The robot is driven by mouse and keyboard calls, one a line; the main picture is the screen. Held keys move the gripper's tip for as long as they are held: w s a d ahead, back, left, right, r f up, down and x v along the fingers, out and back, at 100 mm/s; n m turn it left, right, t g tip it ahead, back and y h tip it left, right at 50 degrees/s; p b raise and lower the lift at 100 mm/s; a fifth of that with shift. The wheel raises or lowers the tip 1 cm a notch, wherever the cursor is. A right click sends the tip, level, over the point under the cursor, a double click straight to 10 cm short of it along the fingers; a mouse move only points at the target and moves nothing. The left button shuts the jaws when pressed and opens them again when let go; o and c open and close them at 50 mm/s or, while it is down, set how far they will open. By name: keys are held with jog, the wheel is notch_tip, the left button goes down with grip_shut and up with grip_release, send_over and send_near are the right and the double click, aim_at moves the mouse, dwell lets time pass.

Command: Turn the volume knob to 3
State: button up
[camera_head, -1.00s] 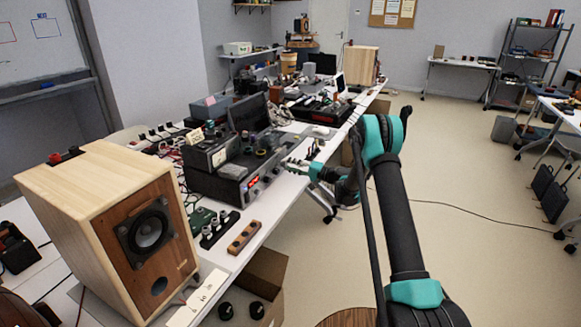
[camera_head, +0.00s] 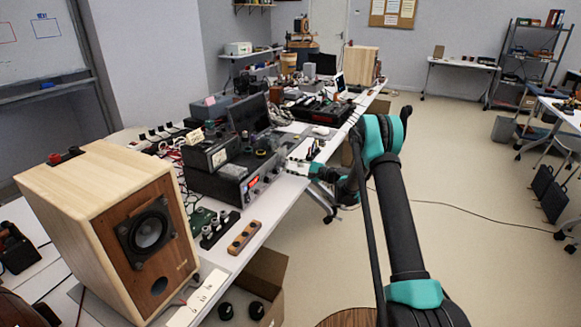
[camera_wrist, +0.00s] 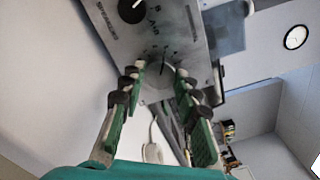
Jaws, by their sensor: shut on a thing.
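The amplifier (camera_head: 218,185) is a dark box on the long white table, with a red display and several knobs on its front. My gripper (camera_head: 287,167) reaches its right end from the aisle side. In the wrist view my gripper (camera_wrist: 160,82) has its green-padded fingers on either side of a grey round knob (camera_wrist: 157,92) and is shut on it. Marks and small characters are printed on the metal panel (camera_wrist: 185,28) around this knob; I cannot read the setting. A black knob (camera_wrist: 131,10) with a white pointer sits farther along the panel.
A wooden speaker (camera_head: 150,235) stands at the near left, and another speaker (camera_head: 361,65) at the far end. Small gear crowds the table (camera_head: 222,262). A cardboard box (camera_head: 262,270) is below its edge. The floor (camera_head: 455,225) to the right is largely open.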

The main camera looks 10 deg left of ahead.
jog(key=shift+m, duration=0.3)
jog(key=o, duration=1.2)
jog(key=shift+c, duration=0.2)
jog(key=shift+d, duration=0.15)
jog(key=v, duration=1.1)
jog(key=shift+s+d, duration=0.15)
jog(key=shift+d, duration=0.25)
